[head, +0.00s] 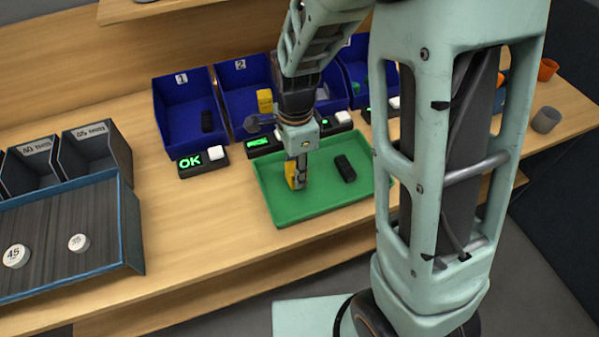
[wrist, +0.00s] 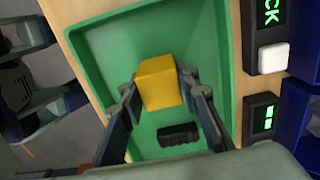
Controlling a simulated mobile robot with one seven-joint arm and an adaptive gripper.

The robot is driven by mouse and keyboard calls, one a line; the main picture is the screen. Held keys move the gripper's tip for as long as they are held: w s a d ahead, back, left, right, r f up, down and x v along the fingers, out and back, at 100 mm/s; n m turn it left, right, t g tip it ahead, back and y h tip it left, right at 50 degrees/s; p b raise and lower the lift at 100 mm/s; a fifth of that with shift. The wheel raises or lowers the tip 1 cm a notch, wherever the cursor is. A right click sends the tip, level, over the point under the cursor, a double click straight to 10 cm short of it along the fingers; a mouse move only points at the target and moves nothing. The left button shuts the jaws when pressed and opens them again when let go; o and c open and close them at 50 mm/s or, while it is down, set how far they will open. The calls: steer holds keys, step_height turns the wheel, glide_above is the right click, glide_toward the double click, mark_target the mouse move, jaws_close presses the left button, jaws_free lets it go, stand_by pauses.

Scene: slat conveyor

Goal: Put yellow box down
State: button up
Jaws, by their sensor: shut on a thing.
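The yellow box (wrist: 160,83) is between the two fingers of my gripper (wrist: 160,88) in the wrist view, and the fingers are shut on it. In the head view the yellow box (head: 291,174) shows beside the fingertips of my gripper (head: 296,183), over the left part of the green tray (head: 290,212). The green tray also shows in the wrist view (wrist: 100,40). Whether the box touches the tray floor I cannot tell. A black block (head: 345,168) lies in the tray to the right of the gripper; it shows in the wrist view (wrist: 178,135) too.
Blue bins (head: 183,135) stand behind the tray; one holds another yellow block (head: 265,101). Small display units with white buttons (head: 203,160) stand in front of the bins. A slat conveyor (head: 60,235) with round white pieces is at the left. Cups (head: 546,120) stand at the far right.

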step_height(320, 180, down, 2)
steer(key=shift+b, duration=0.35)
steer(key=shift+d, duration=0.15)
steer(key=shift+s, duration=0.1)
steer(key=shift+f, duration=0.15)
steer(key=o, duration=1.1)
steer(key=shift+c, duration=0.2)
step_height(320, 180, up, 12)
steer(key=shift+r, duration=0.2)
